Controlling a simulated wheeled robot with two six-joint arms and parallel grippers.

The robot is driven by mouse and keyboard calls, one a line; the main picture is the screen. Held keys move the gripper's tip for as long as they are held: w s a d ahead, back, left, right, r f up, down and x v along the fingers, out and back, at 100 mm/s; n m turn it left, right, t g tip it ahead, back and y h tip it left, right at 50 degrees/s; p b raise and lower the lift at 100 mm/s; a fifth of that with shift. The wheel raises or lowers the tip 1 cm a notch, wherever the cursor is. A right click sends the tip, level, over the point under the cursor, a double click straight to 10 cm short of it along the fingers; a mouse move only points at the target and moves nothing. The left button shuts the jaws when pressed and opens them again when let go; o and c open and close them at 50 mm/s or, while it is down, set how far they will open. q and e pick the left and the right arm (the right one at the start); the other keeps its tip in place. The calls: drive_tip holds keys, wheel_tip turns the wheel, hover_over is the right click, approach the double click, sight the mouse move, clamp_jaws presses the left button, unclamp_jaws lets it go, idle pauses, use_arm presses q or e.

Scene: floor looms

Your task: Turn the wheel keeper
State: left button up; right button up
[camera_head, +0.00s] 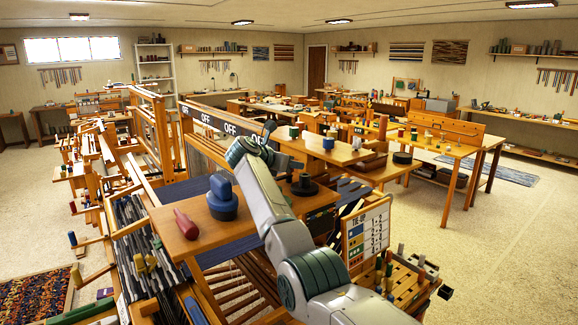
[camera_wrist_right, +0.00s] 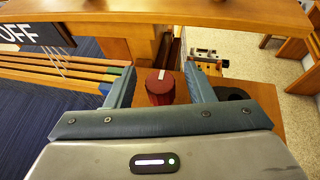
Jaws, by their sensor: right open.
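A dark red round knob (camera_wrist_right: 160,87) with a pale line on its top, which looks like the wheel keeper, stands on a wooden surface in the right wrist view. The two blue-grey fingers of my right gripper (camera_wrist_right: 160,85) are open, one on each side of it, with gaps visible. I cannot tell how far down they reach around it. In the head view my right gripper (camera_head: 268,130) is over the loom; the knob is not clear there and is probably hidden behind it. My left gripper is not in view.
A wooden beam (camera_wrist_right: 200,14) crosses just beyond the fingers, with an OFF sign (camera_wrist_right: 18,33) at left. In the head view a blue knob-like piece (camera_head: 222,204), a red handle (camera_head: 186,224) and a black disc (camera_head: 304,187) are on boards nearby. Open floor (camera_head: 480,250) lies right.

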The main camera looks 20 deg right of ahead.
wheel_tip(320, 180, up, 3)
drive_tip(key=shift+f+b, duration=0.15)
drive_tip(key=shift+b, duration=1.05)
drive_tip(key=shift+s+a, duration=0.1)
drive_tip(key=shift+s, duration=0.1)
drive_tip(key=s+a+b, duration=0.1)
drive_tip(key=s+b, duration=0.1)
drive_tip(key=s, duration=0.2)
drive_tip(key=s+a+r+b, duration=0.1)
drive_tip(key=s+b, duration=0.2)
drive_tip(key=s, duration=0.2)
drive_tip(key=s+a+b, duration=0.2)
drive_tip(key=s+b, duration=0.1)
drive_tip(key=s, duration=0.2)
drive_tip(key=shift+s+r, duration=0.2)
drive_tip(key=shift+r, duration=0.2)
drive_tip(key=shift+s+a+r, duration=0.1)
drive_tip(key=shift+s+r, duration=0.05)
drive_tip(key=shift+s, duration=0.2)
